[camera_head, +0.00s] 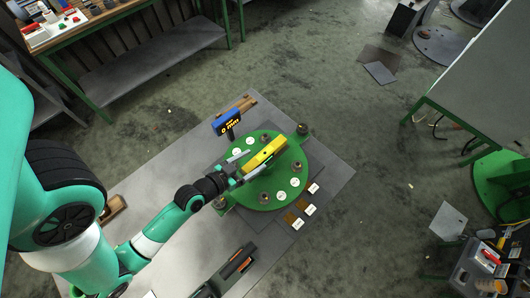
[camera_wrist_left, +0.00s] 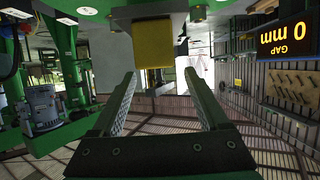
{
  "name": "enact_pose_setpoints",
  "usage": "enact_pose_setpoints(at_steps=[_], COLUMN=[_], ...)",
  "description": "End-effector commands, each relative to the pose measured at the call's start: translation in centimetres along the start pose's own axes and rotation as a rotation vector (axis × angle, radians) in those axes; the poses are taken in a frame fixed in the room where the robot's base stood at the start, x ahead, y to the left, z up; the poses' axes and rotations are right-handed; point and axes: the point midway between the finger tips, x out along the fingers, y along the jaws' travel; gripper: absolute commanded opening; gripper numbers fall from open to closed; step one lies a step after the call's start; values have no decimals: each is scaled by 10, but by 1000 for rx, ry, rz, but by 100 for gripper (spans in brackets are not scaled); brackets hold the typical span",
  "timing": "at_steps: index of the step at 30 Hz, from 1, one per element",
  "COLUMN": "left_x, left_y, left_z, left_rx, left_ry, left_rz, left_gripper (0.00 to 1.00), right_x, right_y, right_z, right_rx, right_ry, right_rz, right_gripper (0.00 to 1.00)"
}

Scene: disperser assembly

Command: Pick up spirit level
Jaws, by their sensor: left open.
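The yellow spirit level (camera_head: 265,153) lies across the round green disc (camera_head: 262,198) on the grey table. My left gripper (camera_head: 250,164) is at the level's lower-left end, with its jaws open and nothing between them. In the left wrist view, the yellow end of the level (camera_wrist_left: 153,43) shows ahead, just beyond the tips of the open fingers (camera_wrist_left: 161,78). I cannot tell how large the gap between tips and level is. My right gripper is not in view.
A blue gap display (camera_head: 227,121) stands at the disc's upper left and also shows inverted in the wrist view (camera_wrist_left: 283,42). White-marked tags (camera_head: 310,210) lie at the lower right. A dark tool with orange (camera_head: 237,262) lies near the front. The table's right corner is clear.

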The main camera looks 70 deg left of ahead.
Motion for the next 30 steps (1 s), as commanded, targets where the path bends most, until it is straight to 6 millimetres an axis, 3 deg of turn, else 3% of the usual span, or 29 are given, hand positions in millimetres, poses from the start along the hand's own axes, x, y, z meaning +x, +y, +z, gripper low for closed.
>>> enact_pose_setpoints(at_steps=[3,9,18,25,30], left_x=[14,22,67,69,69], left_y=[0,0,2,2,2], left_z=[0,0,2,3,3], left_rx=[0,0,0,0,0], left_ry=[1,1,1,0,0], left_rz=[1,0,0,0,0], left_gripper=[78,78,78,78,49], right_x=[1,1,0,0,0], right_y=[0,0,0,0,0], right_z=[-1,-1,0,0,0], right_rx=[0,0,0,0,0], right_ry=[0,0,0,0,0], right_rz=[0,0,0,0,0], right_gripper=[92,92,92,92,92])
